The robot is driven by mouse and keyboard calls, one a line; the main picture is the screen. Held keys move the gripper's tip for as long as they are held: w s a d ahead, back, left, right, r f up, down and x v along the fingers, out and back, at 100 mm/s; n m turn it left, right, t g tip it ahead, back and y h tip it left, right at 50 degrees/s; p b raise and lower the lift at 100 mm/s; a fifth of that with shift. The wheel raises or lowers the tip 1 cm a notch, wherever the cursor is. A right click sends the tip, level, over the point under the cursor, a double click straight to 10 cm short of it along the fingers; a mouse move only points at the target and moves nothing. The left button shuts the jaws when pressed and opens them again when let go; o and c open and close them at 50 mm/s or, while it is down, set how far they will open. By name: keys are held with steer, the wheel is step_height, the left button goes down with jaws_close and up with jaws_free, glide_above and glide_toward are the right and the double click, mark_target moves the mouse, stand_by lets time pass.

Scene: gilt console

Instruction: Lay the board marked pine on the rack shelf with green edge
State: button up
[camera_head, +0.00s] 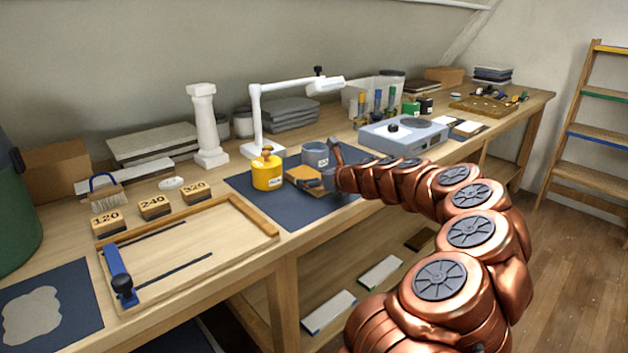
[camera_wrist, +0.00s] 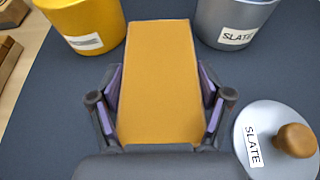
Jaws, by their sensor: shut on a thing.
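My gripper (camera_wrist: 159,112) is shut on an ochre, flat-topped oblong block (camera_wrist: 160,75), its fingers on the two long sides. In the head view the ochre block (camera_head: 303,174) is just left of my gripper, at or just above the dark mat; I cannot tell if it touches. No marking shows on it, and I cannot tell whether it is the pine board. No word "pine" is readable anywhere. The rack (camera_head: 566,140) stands at the far right; its green-edged shelf (camera_head: 604,95) lies below a yellow-edged one and above a blue-edged one (camera_head: 598,137).
A yellow jar (camera_head: 267,172) and a grey-blue jar (camera_head: 315,154) marked SLATE flank the block on the mat (camera_head: 250,190). A SLATE lid (camera_wrist: 255,163) lies close right of my gripper. Pale boards (camera_head: 328,312) lie on the bench's lower shelf. Open floor lies before the rack.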

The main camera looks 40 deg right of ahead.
steer(key=shift+f, duration=0.15)
steer(key=o, duration=1.2)
